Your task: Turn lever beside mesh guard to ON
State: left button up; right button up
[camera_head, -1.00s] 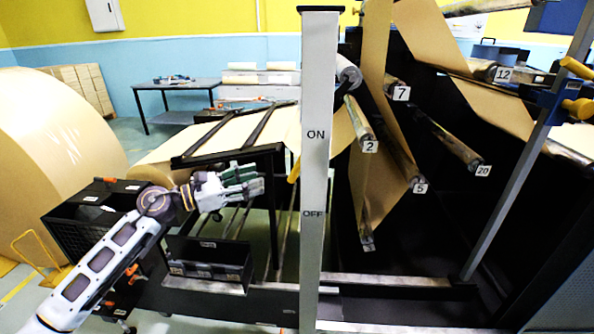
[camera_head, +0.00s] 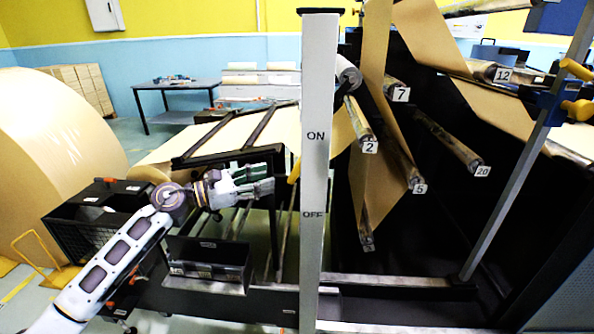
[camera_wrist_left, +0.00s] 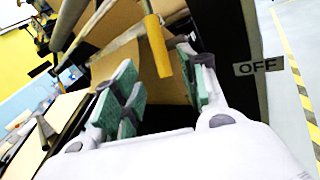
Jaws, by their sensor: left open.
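A white upright post (camera_head: 316,180) carries the label ON above OFF. The yellow lever (camera_head: 294,171) shows as a short piece at the post's left edge, between the label heights; the post hides the rest. In the left wrist view, the yellow lever handle (camera_wrist_left: 157,46) stands ahead, between the directions of the two fingers. The OFF label (camera_wrist_left: 258,66) is to its right. My left gripper (camera_head: 268,178) is open, just left of the post, its green-padded fingers pointing at the lever. I cannot tell whether they touch it. My right gripper is not in view.
Paper rollers with number tags, such as roller 2 (camera_head: 356,120), fill the machine right of the post. A black bin (camera_head: 207,272) is below my left arm. A dark mesh-sided box (camera_head: 75,240) and a big kraft roll (camera_head: 50,150) are at left.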

aim_at(293, 171)
pick_arm(q)
jog(key=x, duration=0.8)
jog(key=shift+w+d+p, duration=0.2)
jog(key=shift+d+p, duration=0.1)
jog(key=shift+p, duration=0.1)
jog(key=shift+w+d, duration=0.3)
jog(key=shift+d, duration=0.25)
jog(key=shift+w+d, duration=0.15)
jog(key=shift+d, duration=0.15)
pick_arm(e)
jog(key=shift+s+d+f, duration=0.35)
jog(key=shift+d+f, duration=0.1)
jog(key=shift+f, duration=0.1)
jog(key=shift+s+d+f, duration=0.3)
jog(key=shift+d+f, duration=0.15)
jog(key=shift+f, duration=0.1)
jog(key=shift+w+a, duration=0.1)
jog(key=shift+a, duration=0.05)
pick_arm(q)
jog(key=c, duration=0.4)
grip_shut()
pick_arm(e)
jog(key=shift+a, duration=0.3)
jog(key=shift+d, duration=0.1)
